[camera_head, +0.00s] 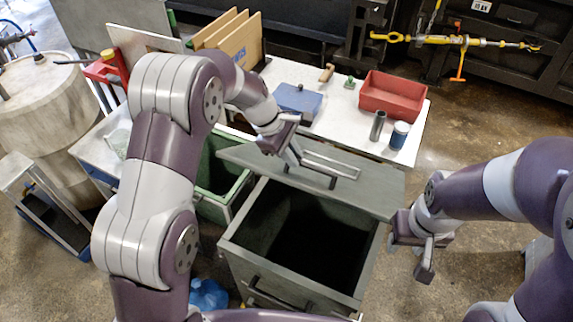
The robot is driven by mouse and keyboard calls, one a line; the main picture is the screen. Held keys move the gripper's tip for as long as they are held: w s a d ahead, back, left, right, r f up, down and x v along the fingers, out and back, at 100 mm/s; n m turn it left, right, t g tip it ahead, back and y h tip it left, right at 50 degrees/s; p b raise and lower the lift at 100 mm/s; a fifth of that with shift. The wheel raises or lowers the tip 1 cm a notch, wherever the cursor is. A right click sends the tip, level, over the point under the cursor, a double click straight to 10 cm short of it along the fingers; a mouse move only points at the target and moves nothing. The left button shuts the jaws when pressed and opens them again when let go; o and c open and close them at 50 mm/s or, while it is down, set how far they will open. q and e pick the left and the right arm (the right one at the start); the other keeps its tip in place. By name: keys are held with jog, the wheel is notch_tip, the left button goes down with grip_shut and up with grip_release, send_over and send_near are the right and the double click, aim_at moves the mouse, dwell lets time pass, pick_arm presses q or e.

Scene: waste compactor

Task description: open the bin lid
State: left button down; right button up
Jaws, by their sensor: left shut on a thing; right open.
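The dark green-grey bin (237,257) stands at the centre, with a dark opening showing its inside. Its flat grey-green lid (375,190) lies at the back of the opening, leaving most of it uncovered. A metal bar handle (335,161) runs along the lid's face. My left gripper (296,153) is shut on the handle near its left end; the exact contact is partly hidden by the fingers. My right gripper (427,262) is open and empty, to the right of the bin and apart from it.
A white table (407,150) behind the lid carries a red tray (393,95), a blue box (298,102), a blue-and-white can (399,135) and a dark cylinder (378,125). A green bin (212,205) stands left of the open bin.

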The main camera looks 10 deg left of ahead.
pick_arm(q)
jog(key=shift+w+f, duration=0.1)
jog(key=shift+w, duration=0.05)
jog(key=c, duration=1.5)
grip_release()
jog(key=shift+c, duration=0.2)
jog(key=o, duration=0.4)
jog(key=shift+w+d+f, duration=0.1)
jog(key=shift+w, duration=0.05)
jog(key=shift+w+d+f, duration=0.15)
jog(key=shift+w+d, duration=0.05)
jog(key=shift+w, duration=0.35)
jog(key=shift+s, duration=0.3)
jog(key=shift+a, duration=0.1)
jog(key=shift+w+r, duration=0.1)
jog(key=shift+r, duration=0.1)
